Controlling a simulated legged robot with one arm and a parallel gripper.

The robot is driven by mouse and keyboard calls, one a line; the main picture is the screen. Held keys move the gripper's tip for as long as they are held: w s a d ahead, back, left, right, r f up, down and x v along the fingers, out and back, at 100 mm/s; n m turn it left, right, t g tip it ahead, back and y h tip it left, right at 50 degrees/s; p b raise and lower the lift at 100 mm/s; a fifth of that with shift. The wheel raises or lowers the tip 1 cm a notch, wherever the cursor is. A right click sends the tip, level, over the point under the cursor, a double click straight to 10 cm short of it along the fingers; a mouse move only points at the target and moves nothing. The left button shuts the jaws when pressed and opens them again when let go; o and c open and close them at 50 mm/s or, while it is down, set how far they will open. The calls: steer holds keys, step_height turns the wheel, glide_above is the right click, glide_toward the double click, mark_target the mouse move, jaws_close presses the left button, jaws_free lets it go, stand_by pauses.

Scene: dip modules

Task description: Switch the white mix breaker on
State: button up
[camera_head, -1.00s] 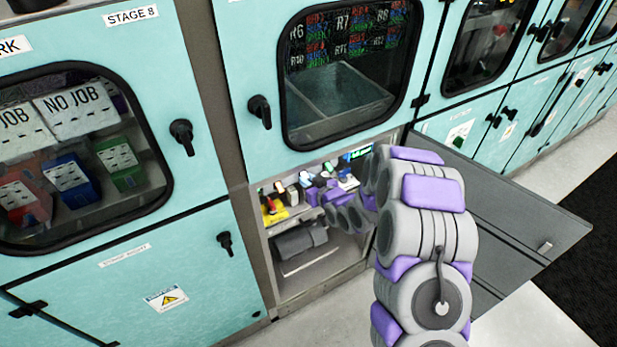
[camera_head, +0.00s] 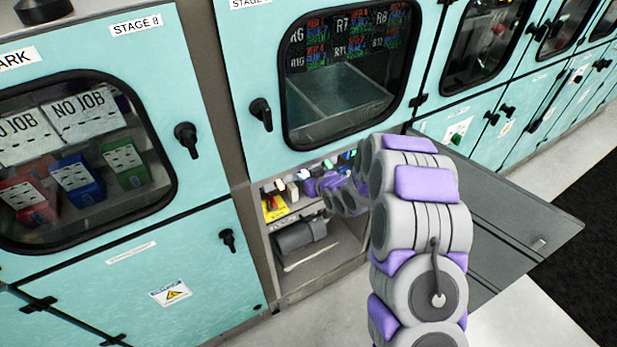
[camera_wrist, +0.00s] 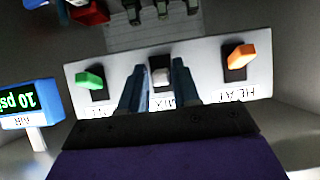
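The white mix breaker (camera_wrist: 160,76) is a small pale lever in a dark slot on a light panel (camera_wrist: 205,75) in the wrist view. Its label below is upside down and partly covered. My gripper (camera_wrist: 157,78) has its two dark fingers apart, one on each side of the white lever. A gap seems to show between the fingers and the lever; contact cannot be told. In the head view my gripper reaches into the open lower cabinet, and my arm hides most of the panel there.
A green breaker (camera_wrist: 90,79) is left of the white one and an orange breaker (camera_wrist: 240,58) right of it. A blue gauge (camera_wrist: 30,102) stands at left. The cabinet's open door (camera_head: 510,215) lies right of my arm. A dark cylinder (camera_head: 300,235) sits below the panel.

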steer(key=shift+o, duration=1.1)
steer(key=shift+s, duration=0.1)
steer(key=p+v, duration=0.5)
steer(key=v, duration=1.2)
steer(key=shift+d, duration=0.15)
